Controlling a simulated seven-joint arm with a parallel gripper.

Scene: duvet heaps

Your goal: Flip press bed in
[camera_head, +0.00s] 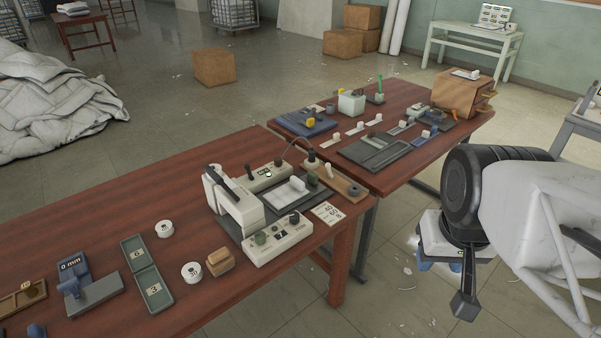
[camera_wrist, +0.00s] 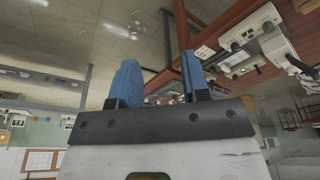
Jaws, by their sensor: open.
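A small white press (camera_head: 236,208) stands on the near red-brown table, with its arm reaching over a dark base. A pale flat piece (camera_head: 287,193), which may be its bed, lies to the right of the arm between two knobbed control panels; I cannot tell its exact position. White machine parts (camera_wrist: 252,28) show at the upper right of the wrist view, likely the same press. My gripper (camera_head: 439,266) hangs to the right of the tables, well apart from the press. Its two blue fingers (camera_wrist: 160,88) are spread and empty in the wrist view.
The near table (camera_head: 110,215) also bears green trays (camera_head: 146,272), a blue gauge marked 0 mm (camera_head: 74,270) and white discs. The far table holds dark trays (camera_head: 374,150) and a brown box (camera_head: 461,94). A white duvet heap (camera_head: 45,105) lies on the floor at left.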

